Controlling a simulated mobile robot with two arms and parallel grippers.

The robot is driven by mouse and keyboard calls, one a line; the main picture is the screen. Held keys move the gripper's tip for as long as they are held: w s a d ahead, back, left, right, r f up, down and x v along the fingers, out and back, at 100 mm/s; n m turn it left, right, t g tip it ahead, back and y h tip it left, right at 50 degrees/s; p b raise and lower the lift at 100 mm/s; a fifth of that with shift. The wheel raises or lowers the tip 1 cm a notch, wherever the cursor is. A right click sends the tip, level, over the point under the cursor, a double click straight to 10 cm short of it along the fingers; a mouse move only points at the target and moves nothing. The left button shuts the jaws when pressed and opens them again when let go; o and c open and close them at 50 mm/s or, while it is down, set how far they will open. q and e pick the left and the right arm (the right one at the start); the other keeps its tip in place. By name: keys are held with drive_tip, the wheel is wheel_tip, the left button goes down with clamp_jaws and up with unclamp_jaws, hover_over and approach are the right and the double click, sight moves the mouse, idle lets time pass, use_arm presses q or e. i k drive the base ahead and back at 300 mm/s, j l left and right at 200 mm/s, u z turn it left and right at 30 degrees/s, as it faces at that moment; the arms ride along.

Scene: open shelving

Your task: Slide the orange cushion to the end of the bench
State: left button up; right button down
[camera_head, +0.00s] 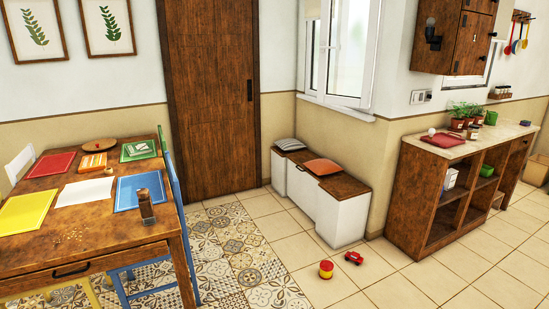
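The orange cushion (322,167) lies flat on the wooden top of the white storage bench (342,219), near the middle of its length. A grey cushion (290,144) lies farther back, at the bench's far left end. The near right end of the bench top (345,185) is bare wood. The bench stands against the wall under the window. Neither of my grippers is in view.
A red toy car (353,257) and a red and yellow toy (326,269) lie on the floor before the bench. A wooden table (95,234) with coloured mats and a blue chair (173,184) stand left. Open shelving (450,198) stands right. Tiled floor between is mostly clear.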

sight(320, 166)
drive_tip(key=i, duration=2.45)
drive_tip(key=i+l, duration=0.1)
drive_tip(key=i, duration=2.4)
drive_tip(key=j+u, duration=0.05)
drive_tip(key=j, duration=0.05)
